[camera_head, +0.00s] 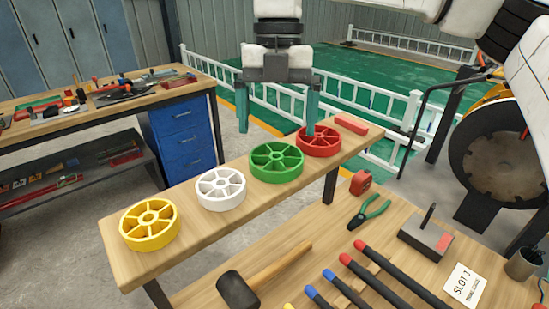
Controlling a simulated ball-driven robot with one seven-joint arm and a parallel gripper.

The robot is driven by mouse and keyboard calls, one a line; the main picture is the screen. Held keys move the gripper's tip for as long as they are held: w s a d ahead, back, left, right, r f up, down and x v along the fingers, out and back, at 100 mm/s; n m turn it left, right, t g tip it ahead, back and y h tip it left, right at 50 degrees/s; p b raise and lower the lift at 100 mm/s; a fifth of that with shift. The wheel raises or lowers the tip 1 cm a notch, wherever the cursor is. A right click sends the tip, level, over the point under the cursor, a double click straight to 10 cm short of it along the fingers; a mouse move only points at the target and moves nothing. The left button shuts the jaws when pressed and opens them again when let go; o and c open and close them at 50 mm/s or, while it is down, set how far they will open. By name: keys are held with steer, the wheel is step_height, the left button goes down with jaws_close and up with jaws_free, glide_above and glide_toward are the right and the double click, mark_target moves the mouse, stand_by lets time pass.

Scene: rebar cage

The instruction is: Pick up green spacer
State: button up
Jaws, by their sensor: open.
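The green spacer (276,162) is a spoked wheel lying flat on a narrow wooden bench (180,213). It sits between the white spacer (221,189) on its left and the red spacer (318,140) on its right. A yellow spacer (149,224) lies at the bench's left end. My gripper (277,131) points down with its two teal fingers wide apart and nothing between them. In the picture it is above the green spacer, with the right finger overlapping the red spacer. I cannot tell its exact height or depth.
A red block (351,124) lies at the bench's far right end. The front table holds a mallet (261,278), green pliers (369,212), a red tape measure (361,182) and several colour-tipped bars (382,280). A tool-covered workbench (185,92) stands at left.

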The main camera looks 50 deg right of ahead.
mark_target(276, 147)
steer(key=shift+s+a+f+p, duration=0.1)
steer(key=shift+a+f+p, duration=0.1)
steer(key=shift+f, duration=0.65)
steer(key=shift+s+a+f+p, duration=0.15)
steer(key=shift+f, duration=0.75)
steer(key=shift+s+a+f+p, duration=0.1)
steer(key=shift+a+f+p, duration=0.1)
steer(key=shift+f, duration=0.65)
steer(key=shift+c, duration=0.5)
steer(key=c, duration=0.8)
steer(key=shift+r, duration=0.15)
steer(key=shift+r, duration=0.5)
steer(key=s+d+r+b, duration=0.1)
steer(key=s+r, duration=0.3)
steer(key=s+d+r+b, duration=0.1)
steer(key=s+r, duration=0.3)
steer(key=s, duration=0.1)
steer(key=s+d+r+b, duration=0.1)
steer(key=s+r, duration=0.2)
steer(key=s, duration=0.1)
steer(key=shift+s+d+r, duration=0.1)
steer(key=shift+s+r, duration=0.25)
steer(key=shift+r, duration=0.05)
